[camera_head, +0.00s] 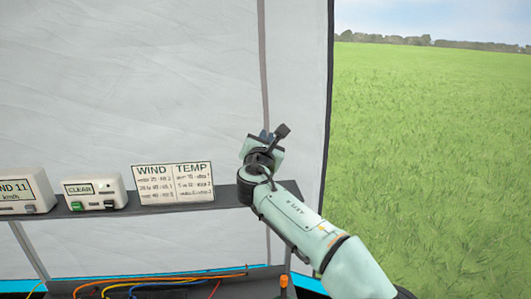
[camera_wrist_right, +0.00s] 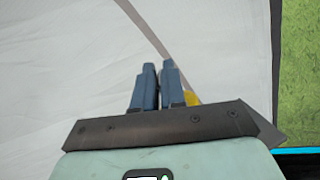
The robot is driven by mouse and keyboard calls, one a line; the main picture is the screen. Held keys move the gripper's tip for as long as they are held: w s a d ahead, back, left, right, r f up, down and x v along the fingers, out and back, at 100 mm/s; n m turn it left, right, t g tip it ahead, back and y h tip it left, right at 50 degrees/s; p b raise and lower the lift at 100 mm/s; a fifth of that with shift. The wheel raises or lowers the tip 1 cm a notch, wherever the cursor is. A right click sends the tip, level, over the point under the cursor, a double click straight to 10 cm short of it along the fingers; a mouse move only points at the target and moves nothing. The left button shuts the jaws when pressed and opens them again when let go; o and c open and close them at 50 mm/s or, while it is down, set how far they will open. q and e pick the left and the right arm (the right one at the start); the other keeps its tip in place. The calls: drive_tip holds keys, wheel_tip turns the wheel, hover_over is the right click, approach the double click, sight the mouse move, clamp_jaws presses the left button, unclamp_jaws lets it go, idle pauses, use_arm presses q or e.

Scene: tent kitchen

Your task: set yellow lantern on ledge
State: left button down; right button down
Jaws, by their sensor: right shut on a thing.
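The dark ledge (camera_head: 226,197) runs along the tent wall in the head view. My right gripper (camera_head: 266,136) is above the ledge's right end, reaching toward the wall. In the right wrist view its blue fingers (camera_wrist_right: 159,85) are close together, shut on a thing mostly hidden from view. A small yellow patch of the lantern (camera_wrist_right: 192,98) shows beside the right finger; the rest is hidden. I cannot make out the lantern in the head view. My left gripper is not in view.
On the ledge stand a WIND 11 box (camera_head: 22,192), a CLEAR box (camera_head: 94,191) with a green button, and a WIND/TEMP card (camera_head: 173,183). A short stretch right of the card is bare. Coloured cables (camera_head: 150,284) lie below. Grass is outside at right.

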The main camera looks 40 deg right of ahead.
drive_tip(key=shift+s+f, duration=0.2)
drive_tip(key=shift+f, duration=0.85)
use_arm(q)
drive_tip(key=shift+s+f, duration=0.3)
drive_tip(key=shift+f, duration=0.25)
use_arm(e)
drive_tip(key=shift+w, duration=0.15)
drive_tip(key=c, duration=1.2)
unclamp_jaws()
